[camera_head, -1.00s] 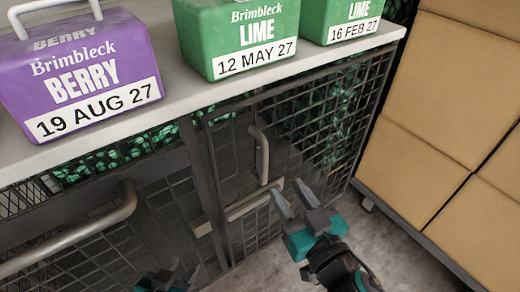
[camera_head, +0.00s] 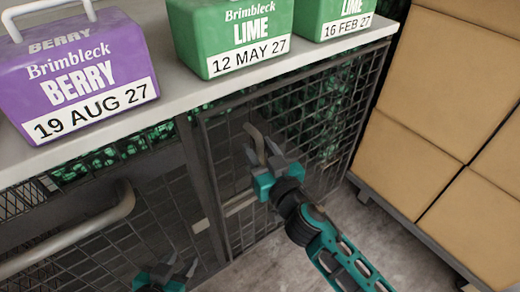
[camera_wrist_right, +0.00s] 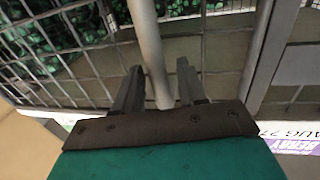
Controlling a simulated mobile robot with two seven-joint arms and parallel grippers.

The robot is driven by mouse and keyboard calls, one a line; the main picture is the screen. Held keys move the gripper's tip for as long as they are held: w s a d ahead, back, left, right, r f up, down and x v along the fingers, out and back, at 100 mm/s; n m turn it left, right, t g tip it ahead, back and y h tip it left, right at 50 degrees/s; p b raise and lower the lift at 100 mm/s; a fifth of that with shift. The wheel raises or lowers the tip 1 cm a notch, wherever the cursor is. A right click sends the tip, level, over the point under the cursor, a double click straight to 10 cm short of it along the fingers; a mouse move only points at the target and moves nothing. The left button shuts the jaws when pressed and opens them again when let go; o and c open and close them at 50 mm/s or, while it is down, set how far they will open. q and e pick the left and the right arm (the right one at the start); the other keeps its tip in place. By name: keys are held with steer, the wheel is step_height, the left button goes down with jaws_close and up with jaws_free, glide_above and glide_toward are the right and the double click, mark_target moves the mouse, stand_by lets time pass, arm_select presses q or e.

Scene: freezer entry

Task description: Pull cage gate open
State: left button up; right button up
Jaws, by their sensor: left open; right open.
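The cage gate (camera_head: 305,115) is a dark wire-mesh door under the counter, and it looks closed. Its pale upright bar handle (camera_head: 256,146) is on the gate's left side. My right gripper (camera_head: 262,158) is open at the handle. In the right wrist view the handle (camera_wrist_right: 148,50) runs down between the two open fingers (camera_wrist_right: 158,88), which stand on either side of it. My left gripper (camera_head: 170,268) is open and empty low at the bottom of the head view, in front of the left mesh panel.
A purple berry box (camera_head: 75,75) and green lime boxes (camera_head: 235,35) stand on the pale counter (camera_head: 180,95). Stacked tan cartons (camera_head: 435,110) stand close on the right. Another pale handle (camera_head: 75,235) is at the left. Some concrete floor (camera_head: 350,215) is clear.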

steer(key=shift+c, duration=0.4)
jaws_close()
steer(key=shift+d, duration=0.1)
